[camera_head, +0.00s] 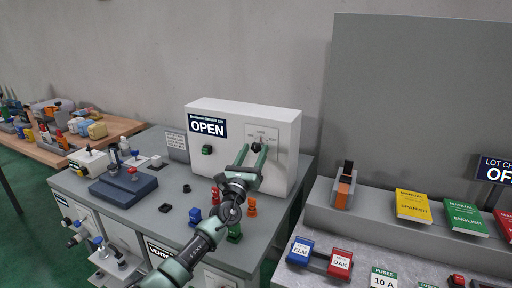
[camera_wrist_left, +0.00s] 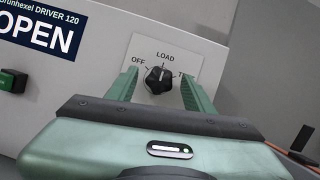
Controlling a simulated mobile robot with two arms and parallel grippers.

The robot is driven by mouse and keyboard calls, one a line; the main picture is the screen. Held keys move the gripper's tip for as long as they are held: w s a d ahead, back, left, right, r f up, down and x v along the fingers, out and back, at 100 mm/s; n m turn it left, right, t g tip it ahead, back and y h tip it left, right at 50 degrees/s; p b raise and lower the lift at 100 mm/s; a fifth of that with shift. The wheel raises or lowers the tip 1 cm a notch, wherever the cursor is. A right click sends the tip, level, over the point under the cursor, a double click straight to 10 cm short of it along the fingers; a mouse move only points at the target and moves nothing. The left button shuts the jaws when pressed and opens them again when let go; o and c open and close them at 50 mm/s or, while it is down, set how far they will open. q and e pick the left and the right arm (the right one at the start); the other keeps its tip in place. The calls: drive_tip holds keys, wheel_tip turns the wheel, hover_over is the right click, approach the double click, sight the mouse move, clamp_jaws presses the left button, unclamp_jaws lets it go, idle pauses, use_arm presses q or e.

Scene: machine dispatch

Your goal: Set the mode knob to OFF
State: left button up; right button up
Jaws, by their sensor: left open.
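The mode knob (camera_wrist_left: 158,80) is a small black knob on a pale plate of the white box (camera_head: 275,125). In the left wrist view, labels around it read OFF at left, LOAD at top and one starting with T at right. Its pointer seems to face up near LOAD, but the mark is hard to read. The knob (camera_head: 256,147) also shows small in the head view. My left gripper (camera_head: 252,156) is open, its green fingers on either side of the knob. A gap shows between each finger and the knob in the left wrist view. My right gripper is not in view.
The box carries an OPEN sign (camera_head: 207,126) and a green button (camera_head: 207,149). Small red, orange and green parts stand on the grey table (camera_head: 178,190) below my arm. A blue block (camera_head: 124,188) sits at left. A grey shelf with manuals (camera_head: 414,205) stands at right.

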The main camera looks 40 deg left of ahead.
use_arm(q)
drive_tip(key=shift+w+a+r, duration=0.15)
drive_tip(key=shift+w+a, duration=0.1)
drive_tip(key=shift+w, duration=0.25)
drive_tip(key=shift+w+a, duration=0.1)
drive_tip(key=shift+w, duration=0.15)
drive_tip(key=shift+r, duration=0.15)
clamp_jaws()
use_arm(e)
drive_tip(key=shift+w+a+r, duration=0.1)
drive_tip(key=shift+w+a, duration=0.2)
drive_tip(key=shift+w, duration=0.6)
